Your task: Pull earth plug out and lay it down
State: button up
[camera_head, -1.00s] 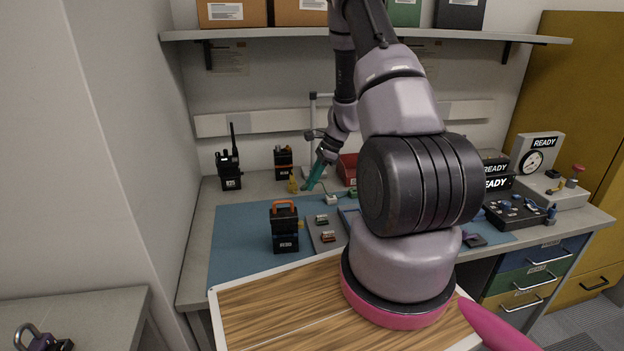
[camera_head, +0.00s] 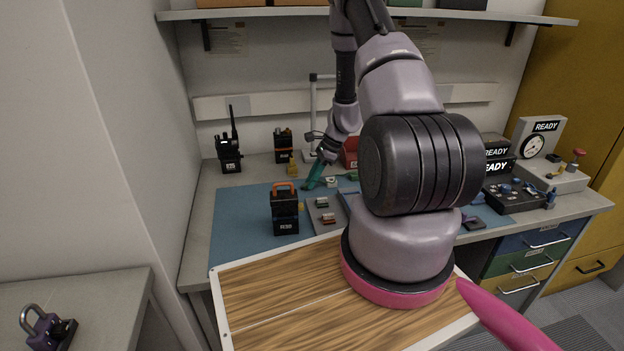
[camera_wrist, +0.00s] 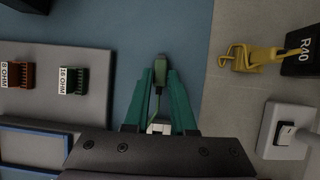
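My gripper (camera_head: 308,186) has teal fingers and is low over the blue mat (camera_head: 240,225). In the wrist view its fingertips (camera_wrist: 161,74) close in on a small dark green plug (camera_wrist: 160,58), which seems held between them. A thin green-yellow lead runs from the plug back between the fingers toward a small white block (camera_wrist: 159,127). The white block also shows in the head view (camera_head: 331,182), right of the fingertips. The plug seems clear of the block; whether it touches the mat I cannot tell. The plug is too small to make out in the head view.
A grey board (camera_wrist: 92,53) with 8 OHM and 16 OHM pieces lies beside the gripper. A yellow clip-like piece (camera_wrist: 240,58) and radio R40 (camera_wrist: 299,50) are on the other side. An orange-handled radio (camera_head: 285,212) stands nearer. Bare mat lies left.

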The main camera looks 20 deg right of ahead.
jog(key=o, duration=0.3)
jog(key=shift+d+r, duration=0.1)
jog(key=shift+r, duration=0.05)
jog(key=v, duration=1)
jog(key=shift+d+r, duration=0.1)
jog(key=shift+r, duration=0.15)
